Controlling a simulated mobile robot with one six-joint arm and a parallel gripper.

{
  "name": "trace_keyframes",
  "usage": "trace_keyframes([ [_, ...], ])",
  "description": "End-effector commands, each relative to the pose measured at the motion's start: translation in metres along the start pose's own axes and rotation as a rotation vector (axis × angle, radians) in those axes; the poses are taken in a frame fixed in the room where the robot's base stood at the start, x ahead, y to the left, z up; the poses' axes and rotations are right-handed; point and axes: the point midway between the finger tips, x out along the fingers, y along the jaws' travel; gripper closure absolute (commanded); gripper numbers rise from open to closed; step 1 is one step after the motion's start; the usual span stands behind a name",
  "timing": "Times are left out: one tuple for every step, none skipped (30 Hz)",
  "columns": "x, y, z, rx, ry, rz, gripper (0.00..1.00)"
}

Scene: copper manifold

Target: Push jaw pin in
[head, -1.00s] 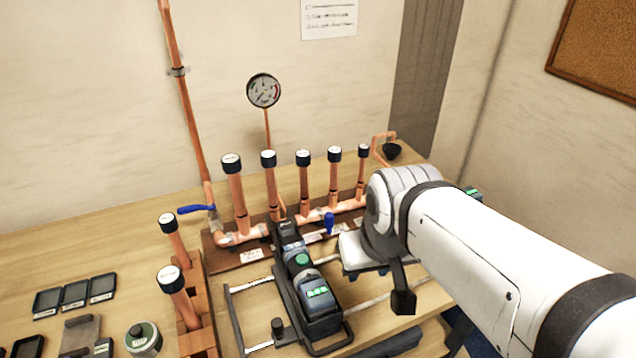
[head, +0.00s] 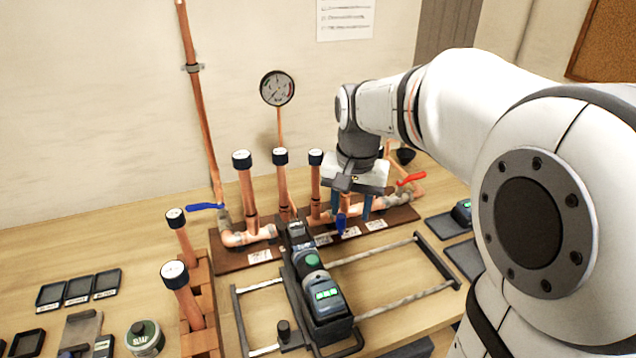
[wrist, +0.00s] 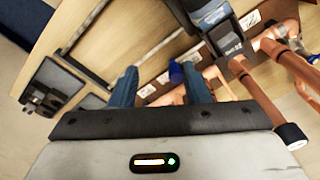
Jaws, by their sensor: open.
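The dark press tool (head: 318,300), with a green button and a lit green display, lies on the bench in front of the pipe manifold. Its dark jaw head (head: 295,232) points toward the pipes, and a dark labelled block, likely this head, shows in the wrist view (wrist: 228,38). I cannot make out the jaw pin in either view. My gripper (head: 354,206) hangs fingers down over the manifold, right of and beyond the jaw head. Its two blue fingers are apart with nothing held between them, as the wrist view shows (wrist: 160,76).
Capped copper pipes (head: 247,195) stand close to my gripper. A blue valve handle (head: 341,226) is just below the fingers, and a red lever (head: 411,179) is to their right. A metal rail frame (head: 405,300) surrounds the tool. Two more capped pipes (head: 180,285) stand at left.

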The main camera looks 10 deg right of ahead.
Motion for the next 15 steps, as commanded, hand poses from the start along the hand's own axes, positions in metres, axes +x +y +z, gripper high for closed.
trace_keyframes([
  [0.013, -0.006, -0.015, 0.037, -0.02, 0.009, 0.57],
  [0.016, -0.009, -0.022, 0.058, -0.031, 0.014, 0.57],
  [0.021, -0.013, -0.03, 0.084, -0.041, 0.019, 0.57],
  [0.025, -0.015, -0.035, 0.102, -0.049, 0.024, 0.57],
  [0.027, -0.017, -0.04, 0.116, -0.055, 0.027, 0.57],
  [0.031, -0.02, -0.046, 0.135, -0.062, 0.032, 0.57],
  [0.033, -0.021, -0.049, 0.145, -0.067, 0.034, 0.57],
  [0.035, -0.022, -0.052, 0.155, -0.07, 0.036, 0.57],
  [0.037, -0.023, -0.055, 0.165, -0.074, 0.039, 0.57],
  [0.038, -0.024, -0.056, 0.17, -0.077, 0.041, 0.57],
  [0.04, -0.024, -0.057, 0.174, -0.079, 0.042, 0.57],
  [0.043, -0.025, -0.058, 0.178, -0.08, 0.043, 0.57],
  [0.045, -0.025, -0.058, 0.179, -0.081, 0.043, 0.57],
  [0.049, -0.025, -0.058, 0.18, -0.082, 0.044, 0.57],
  [0.054, -0.024, -0.057, 0.18, -0.082, 0.044, 0.57],
])
